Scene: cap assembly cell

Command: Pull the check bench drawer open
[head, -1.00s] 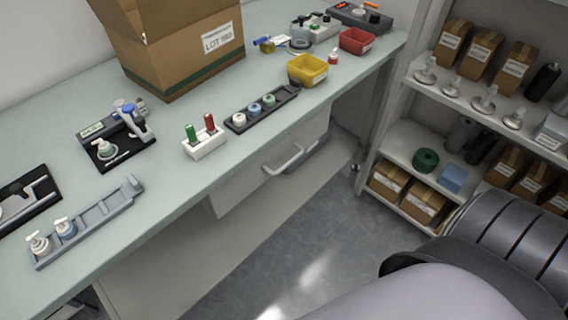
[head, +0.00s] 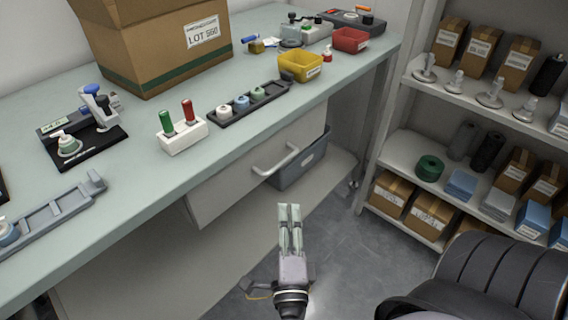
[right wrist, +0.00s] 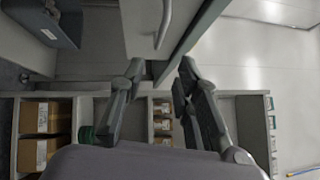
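The check bench drawer (head: 228,183) has a pale front under the bench top (head: 130,185) and looks closed. Its bar handle (head: 275,160) is on the drawer front, and the handle also shows near the top of the right wrist view (right wrist: 163,25). My right gripper (head: 289,207) is in front of and below the handle in the head view, apart from it. In the right wrist view its two fingers (right wrist: 161,67) are spread with nothing between them. My left gripper is not in view.
A grey bin (head: 300,165) stands under the bench beside the drawer. A shelf rack (head: 395,150) with boxes stands at right. A white holder (head: 183,137) with green and red pieces, a black tray (head: 235,113) and a yellow bin (head: 300,67) sit on the bench. Grey floor lies between.

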